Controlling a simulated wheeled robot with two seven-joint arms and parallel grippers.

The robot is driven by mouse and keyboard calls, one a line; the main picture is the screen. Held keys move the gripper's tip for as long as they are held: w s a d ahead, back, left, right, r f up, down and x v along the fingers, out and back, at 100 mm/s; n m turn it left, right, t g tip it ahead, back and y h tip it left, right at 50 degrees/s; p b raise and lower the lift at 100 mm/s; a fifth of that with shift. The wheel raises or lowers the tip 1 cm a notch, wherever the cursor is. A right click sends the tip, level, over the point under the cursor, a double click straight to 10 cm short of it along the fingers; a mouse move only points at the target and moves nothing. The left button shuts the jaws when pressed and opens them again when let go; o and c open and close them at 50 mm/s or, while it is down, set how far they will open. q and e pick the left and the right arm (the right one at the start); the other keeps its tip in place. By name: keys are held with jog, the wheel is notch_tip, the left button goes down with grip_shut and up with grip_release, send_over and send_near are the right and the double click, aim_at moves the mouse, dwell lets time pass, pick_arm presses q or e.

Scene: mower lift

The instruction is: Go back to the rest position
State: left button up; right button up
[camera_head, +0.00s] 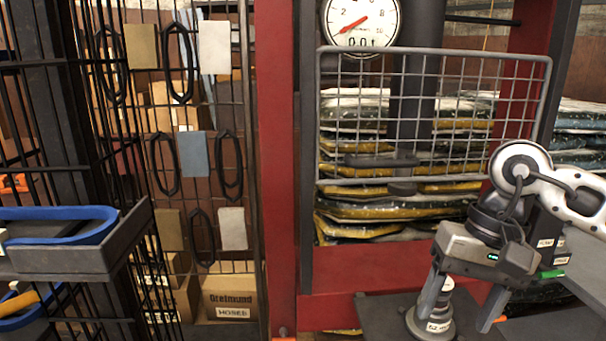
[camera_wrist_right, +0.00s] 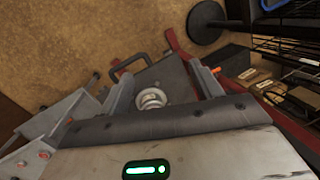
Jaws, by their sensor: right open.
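My right gripper (camera_head: 461,308) hangs at the right of the head view, pointing down, its two fingers apart with a gap between them. A grey stepped round weight (camera_head: 430,322) with a small label stands on a dark plate (camera_head: 378,318) just below and beside the left finger in the picture. In the right wrist view my right gripper (camera_wrist_right: 162,86) has its fingers spread, and the weight (camera_wrist_right: 152,99) shows between them from above. I cannot tell whether a finger touches it. My left gripper is not in view.
A red frame (camera_head: 277,170) with a wire mesh guard (camera_head: 430,115) and a dial (camera_head: 360,22) stands close behind the arm. Stacked sacks (camera_head: 340,215) lie behind the mesh. At left are a wire rack (camera_head: 215,120) and a grey tray (camera_head: 75,258).

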jog(key=s+a+m+g+y, duration=0.2)
jog(key=s+a+m+y, duration=0.1)
jog(key=a+m+y, duration=0.65)
jog(key=s+a+m+g+y, duration=0.1)
jog(key=s+a+m+y, duration=0.4)
jog(key=a, duration=0.7)
jog(key=w+d+f+n+t+h, duration=0.45)
jog(key=f+n+t, duration=0.25)
jog(key=n+t, duration=0.7)
jog(key=w+d+f+n+t+h, duration=0.3)
jog(key=w+d+f+n+t, duration=0.3)
jog(key=n, duration=1.3)
jog(key=s+d+f+m+g+h, duration=0.3)
jog(key=s+f+m, duration=0.4)
jog(key=f, duration=0.3)
jog(key=s+d+f+m+g+h, duration=0.3)
jog(key=s+f+m, duration=0.4)
jog(key=f, duration=0.3)
jog(key=shift+s+d+f+h, duration=0.2)
jog(key=shift+s+f+h, duration=0.1)
jog(key=shift+s+h, duration=0.15)
jog(key=shift+m, duration=0.25)
